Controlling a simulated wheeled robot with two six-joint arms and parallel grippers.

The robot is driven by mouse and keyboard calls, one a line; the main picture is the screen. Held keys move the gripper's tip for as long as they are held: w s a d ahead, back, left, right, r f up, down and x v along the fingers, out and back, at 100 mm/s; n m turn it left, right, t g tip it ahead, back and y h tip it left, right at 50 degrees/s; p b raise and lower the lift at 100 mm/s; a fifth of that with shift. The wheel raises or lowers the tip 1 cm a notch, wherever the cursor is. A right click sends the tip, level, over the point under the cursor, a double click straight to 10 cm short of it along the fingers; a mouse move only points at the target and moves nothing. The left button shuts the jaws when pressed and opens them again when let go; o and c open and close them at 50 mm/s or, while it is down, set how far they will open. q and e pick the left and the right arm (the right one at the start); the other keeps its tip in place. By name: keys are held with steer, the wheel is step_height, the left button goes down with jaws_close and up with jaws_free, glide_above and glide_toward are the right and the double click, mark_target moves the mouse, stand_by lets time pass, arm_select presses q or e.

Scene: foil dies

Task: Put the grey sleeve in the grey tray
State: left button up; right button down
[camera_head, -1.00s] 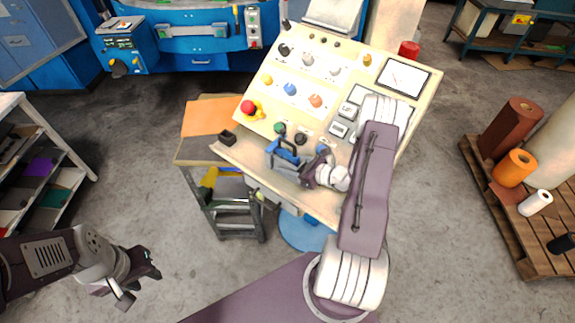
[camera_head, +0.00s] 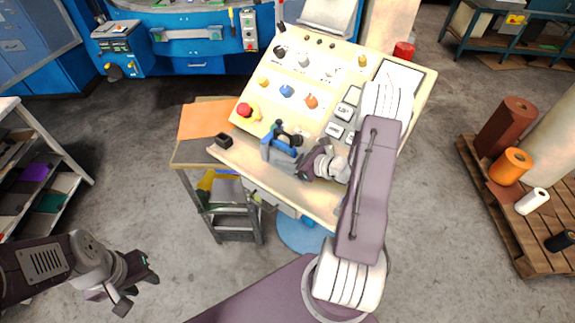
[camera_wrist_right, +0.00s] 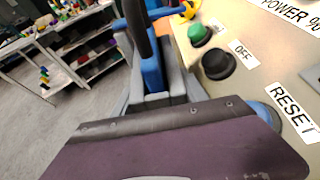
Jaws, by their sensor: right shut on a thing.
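My right gripper (camera_head: 308,165) is over the lower front of the cream control desk (camera_head: 222,158). It is shut on a blue, frame-like thing with a black rod (camera_head: 279,148). In the wrist view the blue thing (camera_wrist_right: 151,77) stands between the grey fingers, beside a green button and a black knob. I cannot make out a grey sleeve; it may be hidden by the gripper. A small dark open box (camera_head: 224,140) sits at the desk's left corner; I cannot tell whether it is the grey tray. My left gripper (camera_head: 138,283) is open and empty over the floor.
The desk carries several knobs and a red emergency button (camera_head: 244,110). An orange mat (camera_head: 208,120) lies on a side table at left. A step stool (camera_head: 234,220) stands below. A pallet (camera_head: 505,240) with foil rolls is at right.

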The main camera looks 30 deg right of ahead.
mark_target(294, 150)
step_height(294, 150, up, 5)
steer(key=shift+r, duration=0.2)
steer(key=shift+a+f, duration=0.2)
steer(key=shift+f, duration=0.05)
steer(key=s+a+f, duration=0.1)
steer(key=a, duration=0.1)
steer(key=s+a+f+n+y, duration=0.1)
steer(key=a+f, duration=0.1)
steer(key=s+a+f+n+g+y, duration=0.1)
steer(key=a+f, duration=0.1)
steer(key=shift+s+f, duration=0.25)
steer(key=shift+s, duration=0.1)
steer(key=s+a+f+n+g+y, duration=0.1)
steer(key=s+a+n+g+y, duration=0.2)
steer(key=s+a+n, duration=0.1)
steer(key=shift+s+a+y, duration=0.4)
steer(key=shift+s+a, duration=0.1)
steer(key=shift+a, duration=0.45)
